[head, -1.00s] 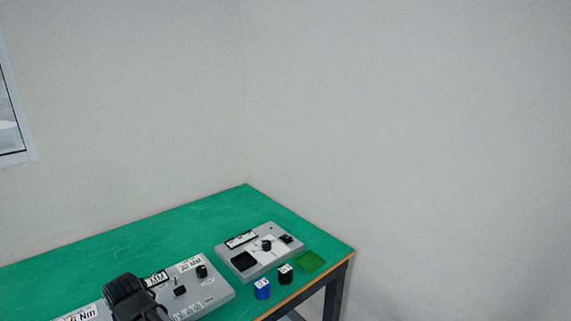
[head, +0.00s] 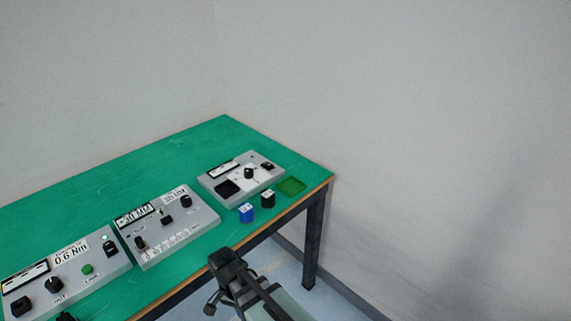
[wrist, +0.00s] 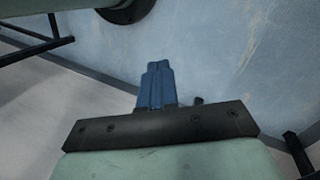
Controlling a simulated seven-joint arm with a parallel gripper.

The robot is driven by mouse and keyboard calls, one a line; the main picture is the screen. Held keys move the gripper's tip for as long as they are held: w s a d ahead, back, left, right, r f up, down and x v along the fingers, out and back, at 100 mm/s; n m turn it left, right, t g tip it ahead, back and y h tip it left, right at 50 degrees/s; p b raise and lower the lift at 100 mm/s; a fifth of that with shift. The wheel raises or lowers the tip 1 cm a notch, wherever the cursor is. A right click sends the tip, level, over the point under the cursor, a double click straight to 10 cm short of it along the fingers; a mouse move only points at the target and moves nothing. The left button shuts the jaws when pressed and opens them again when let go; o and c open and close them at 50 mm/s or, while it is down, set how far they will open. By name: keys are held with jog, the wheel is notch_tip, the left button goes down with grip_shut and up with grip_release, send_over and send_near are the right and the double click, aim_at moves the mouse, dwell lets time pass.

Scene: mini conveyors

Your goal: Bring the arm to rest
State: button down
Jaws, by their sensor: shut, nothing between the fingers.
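My gripper (wrist: 158,68) shows in the wrist view as two blue fingers pressed together, with nothing between them. Bluish floor (wrist: 215,65) lies beyond the fingertips, and they touch nothing that I can see. In the head view a dark part of my arm shows at the bottom middle, off the table's front edge. The fingers cannot be made out there.
The green table (head: 150,165) carries several grey panels with knobs, including a far one (head: 215,190) and a middle one (head: 190,222).

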jog(key=s+d+f+n+g, duration=0.1)
jog(key=s+d+f, duration=0.1)
jog(key=d+f, duration=0.6)
jog(key=s+d+f+n+g, duration=0.1)
jog(key=s+d+f, duration=0.1)
jog(key=d+f, duration=0.65)
jog(key=s+d+f+n+g+y, duration=0.1)
jog(key=s+d+f+n+y, duration=0.1)
jog(key=s+d+f, duration=0.6)
jog(key=s+d, duration=0.4)
jog(key=shift+s+d+n+g+y, duration=0.15)
jog(key=shift+s+n+g+y, duration=0.15)
jog(key=shift+s+n+g, duration=0.1)
jog(key=shift+w, duration=0.15)
